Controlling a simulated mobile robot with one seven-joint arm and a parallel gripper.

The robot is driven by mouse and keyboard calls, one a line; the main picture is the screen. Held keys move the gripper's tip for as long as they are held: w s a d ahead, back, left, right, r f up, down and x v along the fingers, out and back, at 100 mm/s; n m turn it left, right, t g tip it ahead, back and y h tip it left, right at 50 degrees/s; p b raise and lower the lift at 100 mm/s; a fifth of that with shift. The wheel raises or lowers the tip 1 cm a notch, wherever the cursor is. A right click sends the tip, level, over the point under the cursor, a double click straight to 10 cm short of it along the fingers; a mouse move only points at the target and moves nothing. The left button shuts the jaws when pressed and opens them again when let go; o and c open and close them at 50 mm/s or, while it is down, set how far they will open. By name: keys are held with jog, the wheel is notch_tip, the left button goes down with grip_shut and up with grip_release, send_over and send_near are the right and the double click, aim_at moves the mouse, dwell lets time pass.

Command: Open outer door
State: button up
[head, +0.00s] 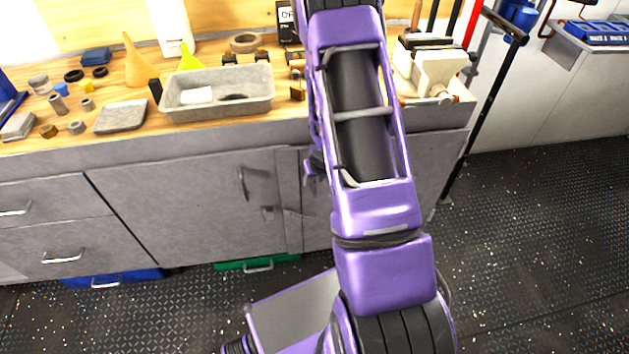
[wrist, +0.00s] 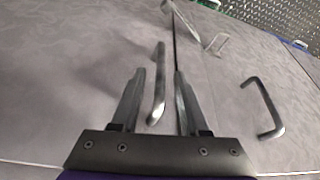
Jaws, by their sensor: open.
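The grey cabinet under the bench has a door (head: 165,205) with an upright metal handle (head: 245,183) in the head view; it looks shut. A latch-like fitting (head: 268,213) sits lower, near the door's right edge. In the wrist view, my gripper (wrist: 159,75) is open, facing the cabinet front. A metal bar handle (wrist: 158,85) shows between its two fingers, nearer the left one. I cannot tell whether they touch, or surely match this handle to the head view. A dark seam runs just right of it. My arm hides the gripper's fingers in the head view.
Drawers with bar handles (head: 63,258) are at the cabinet's left. A blue case (head: 112,278) and a green case (head: 257,263) lie beneath it. The benchtop holds a grey tray (head: 217,92) and tools. The dark deck (head: 545,235) at right is clear.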

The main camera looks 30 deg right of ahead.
grip_shut()
dwell(1.5)
